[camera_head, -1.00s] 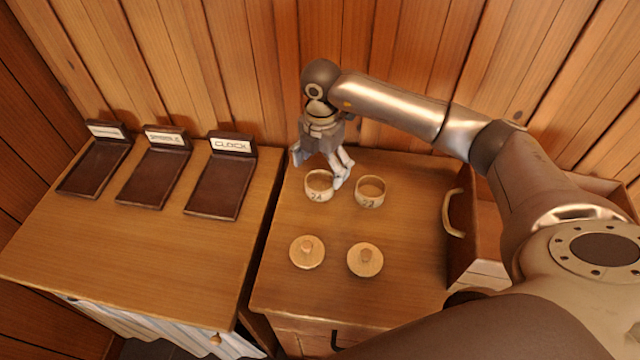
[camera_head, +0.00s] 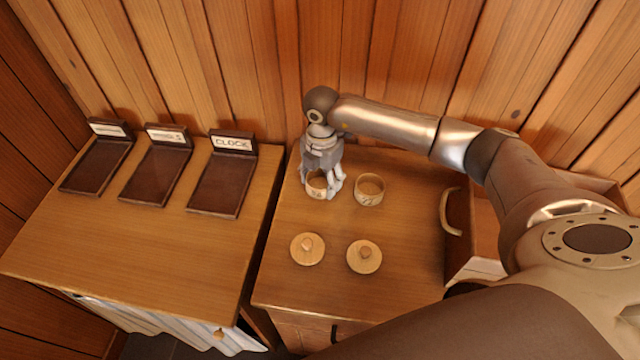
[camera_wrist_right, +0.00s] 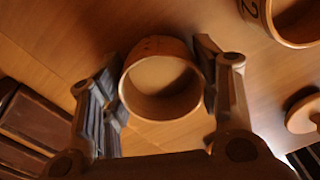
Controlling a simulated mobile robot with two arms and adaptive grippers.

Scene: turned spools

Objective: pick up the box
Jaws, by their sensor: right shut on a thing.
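A round, open wooden box (camera_head: 316,190) with a dark number on its side stands on the right-hand cabinet top. My right gripper (camera_head: 322,188) is down around it and shut on it, one finger on each side. In the right wrist view the box (camera_wrist_right: 161,84) sits between the two fingers (camera_wrist_right: 165,95), and its inside looks empty. A second open round box (camera_head: 369,190) stands just to the right; part of it shows in the wrist view (camera_wrist_right: 285,22). Two round lids with knobs, a left one (camera_head: 307,250) and a right one (camera_head: 364,258), lie nearer the front. My left gripper is not in view.
Three dark trays with label stands sit on the left cabinet (camera_head: 150,245); the right tray (camera_head: 221,186) is labelled CLOCK. A gap separates the two cabinets. A drawer-like wooden case with a curved handle (camera_head: 451,213) is at the right. A plank wall stands behind.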

